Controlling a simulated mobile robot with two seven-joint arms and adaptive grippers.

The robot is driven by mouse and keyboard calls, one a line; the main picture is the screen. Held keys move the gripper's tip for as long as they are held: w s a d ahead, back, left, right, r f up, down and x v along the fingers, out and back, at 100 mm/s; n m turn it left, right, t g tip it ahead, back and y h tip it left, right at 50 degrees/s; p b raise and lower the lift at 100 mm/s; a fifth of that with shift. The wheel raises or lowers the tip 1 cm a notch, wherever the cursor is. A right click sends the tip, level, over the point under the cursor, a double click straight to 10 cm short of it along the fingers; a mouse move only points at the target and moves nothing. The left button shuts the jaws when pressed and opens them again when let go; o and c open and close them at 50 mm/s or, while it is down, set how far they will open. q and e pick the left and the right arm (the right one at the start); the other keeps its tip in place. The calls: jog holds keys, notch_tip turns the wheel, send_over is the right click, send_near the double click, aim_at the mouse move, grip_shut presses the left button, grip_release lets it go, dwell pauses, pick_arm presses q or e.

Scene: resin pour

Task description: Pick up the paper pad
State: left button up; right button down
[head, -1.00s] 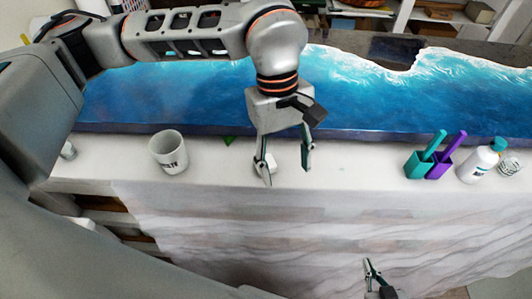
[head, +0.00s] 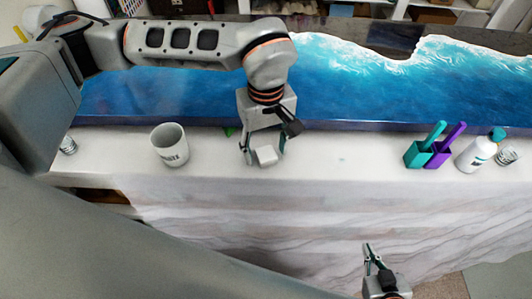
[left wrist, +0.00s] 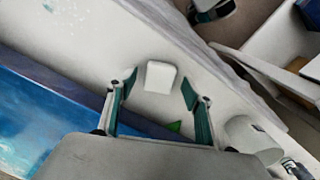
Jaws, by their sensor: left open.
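The paper pad (head: 267,156) is a small white block on the white counter, near its front edge. It also shows in the left wrist view (left wrist: 160,77), just beyond the fingertips and between their lines. My left gripper (head: 263,152) is open, with one finger on each side of the pad; in the left wrist view its fingers (left wrist: 159,84) are spread with clear gaps to the pad. My right gripper (head: 371,252) is low in front of the counter, away from the pad. Whether its fingers are apart is unclear.
A white mug (head: 169,146) stands left of the pad, and a small green piece (head: 229,131) lies behind. Teal (head: 416,155) and purple (head: 438,156) holders and a white bottle (head: 475,154) stand at right. The blue resin slab (head: 350,85) runs along the back.

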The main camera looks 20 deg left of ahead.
aim_at(266, 153)
pick_arm(q)
jog(key=shift+f, duration=0.25)
jog(key=c, duration=0.9)
jog(key=shift+o, duration=0.2)
jog(key=shift+r, duration=0.1)
notch_tip(266, 153, up, 20)
jog(key=shift+b, duration=0.35)
jog(key=shift+c, duration=1)
